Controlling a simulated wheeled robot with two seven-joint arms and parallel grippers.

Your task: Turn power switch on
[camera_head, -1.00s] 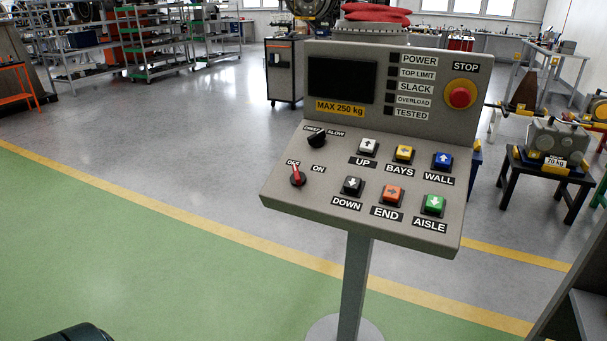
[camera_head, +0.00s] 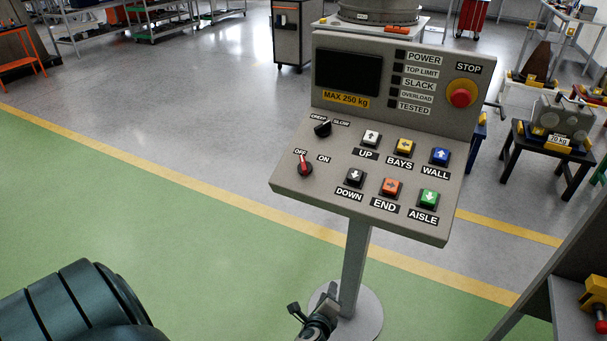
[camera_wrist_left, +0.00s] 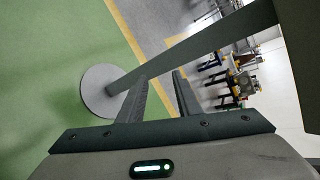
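My left gripper (camera_head: 314,300) is low in front of the panel's post, below and apart from the switch. In the left wrist view its two fingers (camera_wrist_left: 162,88) stand apart with nothing between them, so it is open. The switch does not show in the left wrist view. My right gripper is not in view.
A black speed knob (camera_head: 322,129) sits just above the switch. Several push buttons and a red STOP button (camera_head: 460,94) are to the right. The post (camera_head: 356,265) stands on a round base (camera_head: 368,318). A dark grey structure (camera_head: 570,270) is at the right edge.

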